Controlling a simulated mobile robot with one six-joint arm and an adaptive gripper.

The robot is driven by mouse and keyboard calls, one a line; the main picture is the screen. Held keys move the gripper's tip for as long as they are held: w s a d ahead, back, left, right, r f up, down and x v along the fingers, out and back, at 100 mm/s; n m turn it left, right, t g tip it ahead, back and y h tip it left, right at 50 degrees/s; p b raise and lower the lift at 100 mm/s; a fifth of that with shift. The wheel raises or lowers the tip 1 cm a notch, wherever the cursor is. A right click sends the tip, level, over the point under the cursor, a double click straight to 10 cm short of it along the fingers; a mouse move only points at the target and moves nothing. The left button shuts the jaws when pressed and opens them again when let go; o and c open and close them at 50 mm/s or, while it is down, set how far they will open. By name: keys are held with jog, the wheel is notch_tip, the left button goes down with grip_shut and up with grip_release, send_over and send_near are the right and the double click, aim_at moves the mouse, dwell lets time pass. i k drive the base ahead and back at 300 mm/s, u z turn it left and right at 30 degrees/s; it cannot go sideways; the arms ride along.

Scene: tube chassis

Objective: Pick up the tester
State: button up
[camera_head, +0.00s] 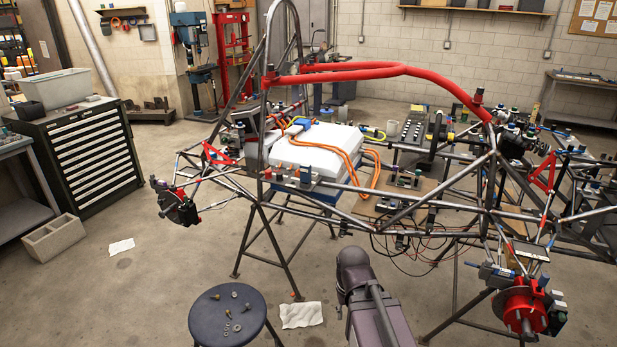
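A small blue and yellow device (298,125), which looks like the tester, lies at the back left of a white box (312,148) inside the tube chassis. It is too small to make out its face. Orange cables (345,152) run over the box close to it. A grey-purple part of my own arm rises at the bottom centre, in front of the chassis and well apart from the device. My gripper is not visible.
The black tube chassis (290,238) stands on legs, with a red bar (390,70) arching above the white box. A dark round stool (227,312) with small hardware stands at the front left. A drawer cabinet (85,160) stands far left. Floor between them is mostly clear.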

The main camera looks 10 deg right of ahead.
aim_at(306, 170)
jog(key=z, duration=0.2)
jog(key=i, duration=1.35)
jog(key=z, duration=0.65)
